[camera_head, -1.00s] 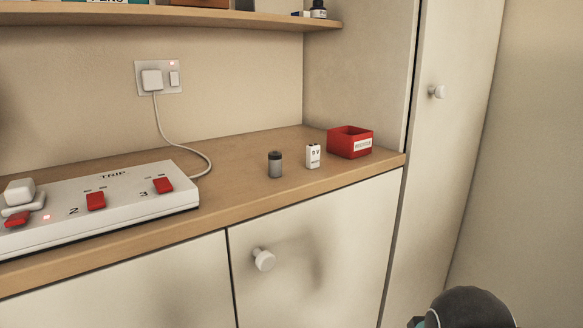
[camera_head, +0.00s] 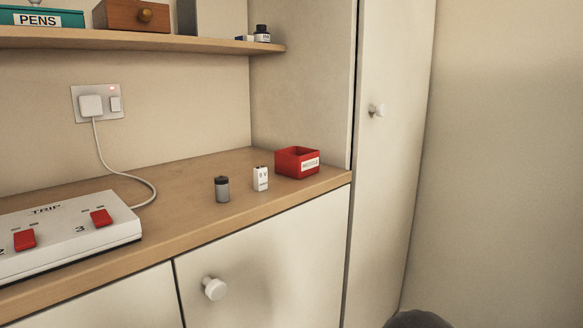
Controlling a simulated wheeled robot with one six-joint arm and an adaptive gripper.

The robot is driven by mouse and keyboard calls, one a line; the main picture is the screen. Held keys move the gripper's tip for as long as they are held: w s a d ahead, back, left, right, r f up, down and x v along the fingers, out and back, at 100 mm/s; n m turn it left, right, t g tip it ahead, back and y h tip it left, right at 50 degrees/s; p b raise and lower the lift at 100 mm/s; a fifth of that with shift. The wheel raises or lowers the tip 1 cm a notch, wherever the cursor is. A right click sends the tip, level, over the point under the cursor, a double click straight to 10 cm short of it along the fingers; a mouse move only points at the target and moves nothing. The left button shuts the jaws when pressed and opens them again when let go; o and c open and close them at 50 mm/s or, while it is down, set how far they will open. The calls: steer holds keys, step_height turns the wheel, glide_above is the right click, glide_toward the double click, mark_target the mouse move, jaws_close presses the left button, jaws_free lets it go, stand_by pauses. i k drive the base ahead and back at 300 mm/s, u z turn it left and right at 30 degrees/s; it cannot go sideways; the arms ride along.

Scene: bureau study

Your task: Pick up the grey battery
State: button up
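The grey battery (camera_head: 222,190) is a short cylinder with a dark top. It stands upright on the wooden counter (camera_head: 185,209), near its front edge. A white block battery (camera_head: 261,179) stands to its right, apart from it. My gripper is not in view. A dark rounded shape at the bottom right edge may be part of my arm.
A red open box (camera_head: 297,163) with a label stands at the counter's right end. A white power strip (camera_head: 75,241) with red switches lies at the left. Its cable runs to a wall socket (camera_head: 98,103). A shelf (camera_head: 140,40) overhangs the back. A cupboard knob (camera_head: 214,288) sticks out below.

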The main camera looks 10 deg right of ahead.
mark_target(221, 188)
steer(key=z, duration=2.45)
steer(key=k, duration=1.5)
steer(key=u, duration=0.9)
